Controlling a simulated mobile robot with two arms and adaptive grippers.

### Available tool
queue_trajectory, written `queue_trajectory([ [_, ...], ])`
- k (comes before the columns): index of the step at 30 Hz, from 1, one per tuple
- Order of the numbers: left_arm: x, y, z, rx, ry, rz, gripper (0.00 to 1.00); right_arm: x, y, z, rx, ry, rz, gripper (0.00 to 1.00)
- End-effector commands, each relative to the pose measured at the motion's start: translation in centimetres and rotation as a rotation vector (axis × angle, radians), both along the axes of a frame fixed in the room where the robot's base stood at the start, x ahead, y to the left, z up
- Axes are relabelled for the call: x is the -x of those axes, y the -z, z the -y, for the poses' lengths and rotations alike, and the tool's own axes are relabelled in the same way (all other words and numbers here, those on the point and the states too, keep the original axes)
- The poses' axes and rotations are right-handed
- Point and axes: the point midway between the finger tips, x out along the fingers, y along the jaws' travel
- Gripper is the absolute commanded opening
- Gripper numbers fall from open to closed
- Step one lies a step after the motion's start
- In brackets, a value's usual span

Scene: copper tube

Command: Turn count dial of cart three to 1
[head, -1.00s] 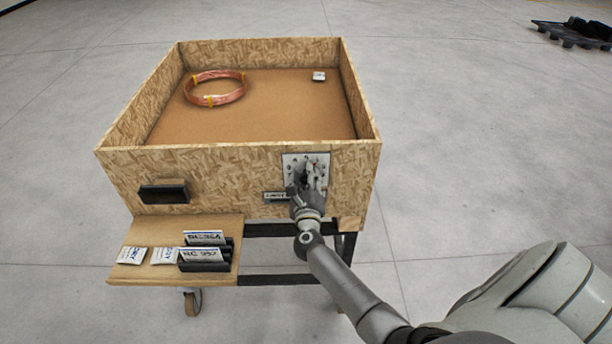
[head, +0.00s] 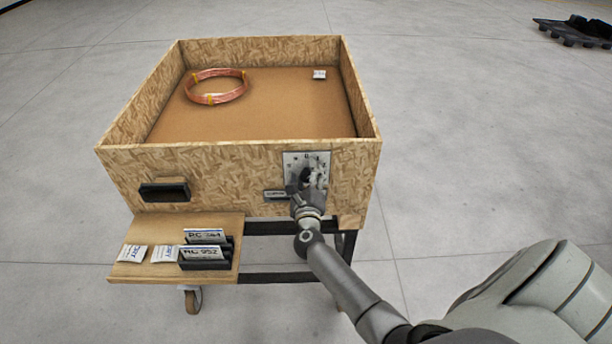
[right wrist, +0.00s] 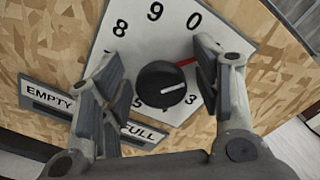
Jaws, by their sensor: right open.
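The count dial is a black round knob (right wrist: 160,84) on a white number plate (right wrist: 115,42) on the cart's front wall. In the head view the plate (head: 322,158) and knob (head: 306,175) show at the right of that wall. My right gripper (right wrist: 160,70) is open, its fingers on either side of the knob and apart from it. It also shows just below the knob in the head view (head: 300,190). The knob's white line points right, toward numbers hidden by the right finger. A red line shows beside that finger. Digits 8, 9, 0, 5, 4 and 3 show. My left gripper is out of view.
The cart's wooden box (head: 230,160) holds a copper coil (head: 216,99) and a small white label (head: 319,75). An EMPTY/FULL slider plate (right wrist: 60,100) is left of the dial. A side shelf (head: 135,272) carries cards and black holders.

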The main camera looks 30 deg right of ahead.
Motion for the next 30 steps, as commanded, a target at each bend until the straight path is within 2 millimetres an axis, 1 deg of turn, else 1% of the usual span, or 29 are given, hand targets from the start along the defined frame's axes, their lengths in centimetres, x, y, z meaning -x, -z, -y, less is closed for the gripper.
queue_trajectory([
  [5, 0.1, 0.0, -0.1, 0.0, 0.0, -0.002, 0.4, 1.1, 0.2, -0.7, -0.003, 0.0, -0.001, 0.58],
  [8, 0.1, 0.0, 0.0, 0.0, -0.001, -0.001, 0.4, 2.6, 0.2, -1.6, -0.004, 0.001, -0.002, 0.58],
  [12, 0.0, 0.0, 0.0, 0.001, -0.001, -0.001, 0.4, 5.2, 0.2, -3.2, -0.004, 0.0, -0.003, 0.58],
  [18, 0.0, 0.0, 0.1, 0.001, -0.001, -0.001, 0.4, 8.4, 0.1, -5.1, -0.001, 0.0, -0.002, 0.58],
  [21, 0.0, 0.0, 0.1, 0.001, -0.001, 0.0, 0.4, 9.4, 0.1, -5.8, 0.0, -0.001, -0.002, 0.58],
  [24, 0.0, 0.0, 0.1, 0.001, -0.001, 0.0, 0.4, 10.0, 0.0, -6.1, 0.0, 0.0, -0.002, 0.58],
  [30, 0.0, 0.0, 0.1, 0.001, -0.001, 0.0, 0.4, 10.2, 0.0, -6.3, 0.0, 0.0, 0.0, 0.58],
])
